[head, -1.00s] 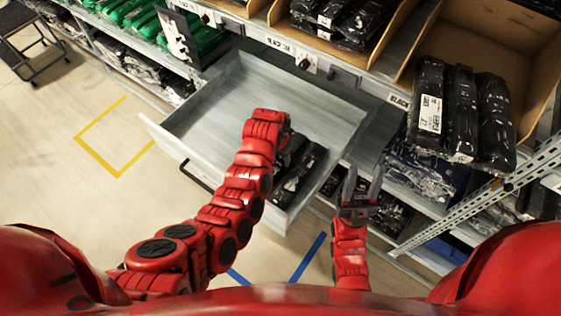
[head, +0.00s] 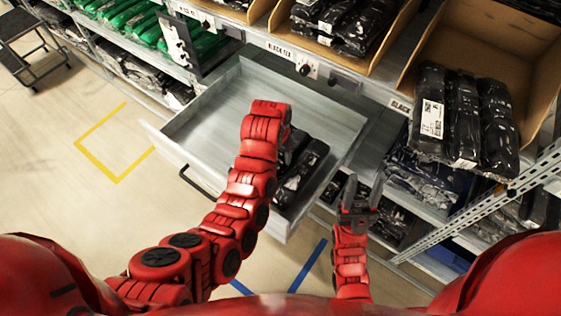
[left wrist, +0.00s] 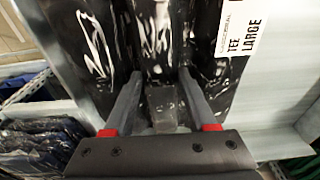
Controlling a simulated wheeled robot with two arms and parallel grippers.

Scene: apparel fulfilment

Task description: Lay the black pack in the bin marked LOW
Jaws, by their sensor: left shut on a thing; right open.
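In the left wrist view my left gripper (left wrist: 160,84) is shut on a shiny black pack (left wrist: 160,32). Other black packs lie against it on both sides; the right one (left wrist: 208,50) has a white label reading TEE LARGE. In the head view my left arm reaches into an open grey drawer (head: 215,105), where black packs (head: 303,172) lie at the right end. The left fingertips are hidden behind the wrist there. My right gripper (head: 361,194) is open and empty, right of the drawer. I can read no LOW marking.
Cardboard bins (head: 480,45) with black packs (head: 462,110) stand on the shelf above right. Green packs (head: 125,22) lie at upper left. A slanted perforated metal upright (head: 490,195) is at right. The left part of the drawer is empty.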

